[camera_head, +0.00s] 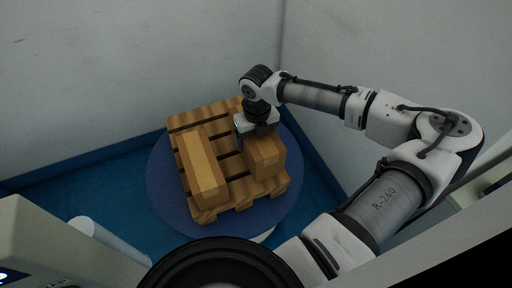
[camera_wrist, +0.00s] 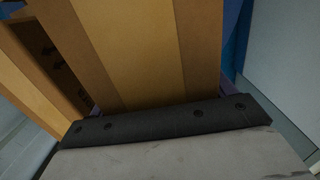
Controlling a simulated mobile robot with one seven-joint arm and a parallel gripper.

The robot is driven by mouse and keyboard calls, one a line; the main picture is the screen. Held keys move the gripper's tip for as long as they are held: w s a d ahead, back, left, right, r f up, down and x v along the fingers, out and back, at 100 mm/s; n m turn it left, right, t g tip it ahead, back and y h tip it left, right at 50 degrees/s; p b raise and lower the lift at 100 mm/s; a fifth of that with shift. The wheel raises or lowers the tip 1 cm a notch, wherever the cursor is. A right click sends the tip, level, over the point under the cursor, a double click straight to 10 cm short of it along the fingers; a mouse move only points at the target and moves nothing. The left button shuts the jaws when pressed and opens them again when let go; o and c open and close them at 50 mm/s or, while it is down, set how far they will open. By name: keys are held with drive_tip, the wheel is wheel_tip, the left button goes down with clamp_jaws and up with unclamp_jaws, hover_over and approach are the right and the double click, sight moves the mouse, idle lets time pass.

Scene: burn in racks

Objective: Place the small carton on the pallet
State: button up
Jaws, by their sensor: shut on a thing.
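The wooden pallet (camera_head: 222,142) lies on a round blue disc in the head view. The small carton (camera_head: 265,155) is at the right side of the pallet, right under my gripper (camera_head: 257,137), which is shut on it. I cannot tell whether the carton's underside touches the slats. In the wrist view the brown carton (camera_wrist: 145,50) fills the middle, against the dark edge of my gripper (camera_wrist: 170,118); the fingertips are hidden there. A longer carton (camera_head: 201,167) lies on the left part of the pallet, apart from the held one.
The round blue disc (camera_head: 163,185) stands on a blue floor (camera_head: 110,182). Pale walls (camera_head: 130,60) close in behind and to the right (camera_head: 400,50). A pale cabinet (camera_head: 40,245) stands at the lower left. Bare slats show at the pallet's back and between the cartons.

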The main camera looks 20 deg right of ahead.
drive_tip(key=shift+f+b, duration=0.4)
drive_tip(key=shift+f, duration=1.7)
drive_tip(key=shift+f, duration=0.15)
drive_tip(key=o, duration=1.5)
drive_tip(key=r, duration=0.4)
drive_tip(key=r+p, duration=0.1)
drive_tip(key=r, duration=0.3)
drive_tip(key=r+p, duration=0.1)
drive_tip(key=r, duration=0.3)
drive_tip(key=shift+s+r, duration=0.1)
drive_tip(key=shift+s, duration=0.15)
